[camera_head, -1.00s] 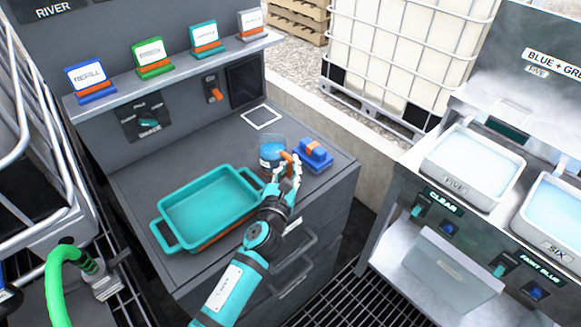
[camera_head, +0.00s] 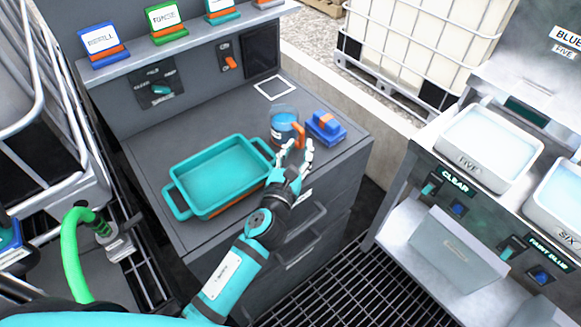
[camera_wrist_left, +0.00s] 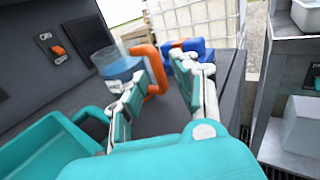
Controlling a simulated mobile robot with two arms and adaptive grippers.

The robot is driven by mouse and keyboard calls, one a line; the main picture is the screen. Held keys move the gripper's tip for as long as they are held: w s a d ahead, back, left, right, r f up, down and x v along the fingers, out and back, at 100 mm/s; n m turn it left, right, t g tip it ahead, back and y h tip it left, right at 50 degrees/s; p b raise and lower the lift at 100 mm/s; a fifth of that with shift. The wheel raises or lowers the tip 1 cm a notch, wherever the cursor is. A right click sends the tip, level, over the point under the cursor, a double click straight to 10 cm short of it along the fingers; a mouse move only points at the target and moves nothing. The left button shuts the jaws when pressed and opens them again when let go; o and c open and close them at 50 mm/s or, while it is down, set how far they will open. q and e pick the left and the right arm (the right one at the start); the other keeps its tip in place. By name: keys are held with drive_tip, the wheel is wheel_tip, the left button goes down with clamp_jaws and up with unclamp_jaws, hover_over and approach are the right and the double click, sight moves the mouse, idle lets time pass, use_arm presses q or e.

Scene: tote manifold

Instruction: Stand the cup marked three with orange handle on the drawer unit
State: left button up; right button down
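The clear cup (camera_head: 284,122) with blue liquid and an orange handle (camera_head: 299,136) stands upright on the drawer unit's grey top (camera_head: 225,133). Its marking is not readable. In the left wrist view the cup (camera_wrist_left: 117,66) and its handle (camera_wrist_left: 157,67) are just ahead of the fingers. My left gripper (camera_head: 296,150) is in front of the handle, with its fingers spread. The left gripper also shows in the wrist view (camera_wrist_left: 168,95), with an empty gap between its fingers; whether a finger touches the handle is unclear. My right gripper is not in view.
A teal tray (camera_head: 222,180) lies left of the cup. A blue block with an orange part (camera_head: 326,128) is close on its right. A white square outline (camera_head: 274,88) behind the cup is bare. A shelf with several cards (camera_head: 190,32) runs above the back.

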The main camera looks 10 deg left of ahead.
use_arm(q)
drive_tip(key=s, duration=0.6)
drive_tip(key=shift+s+a+f+b, duration=0.1)
drive_tip(key=shift+s+a+b, duration=0.15)
drive_tip(key=shift+s+b, duration=0.15)
drive_tip(key=shift+s, duration=0.5)
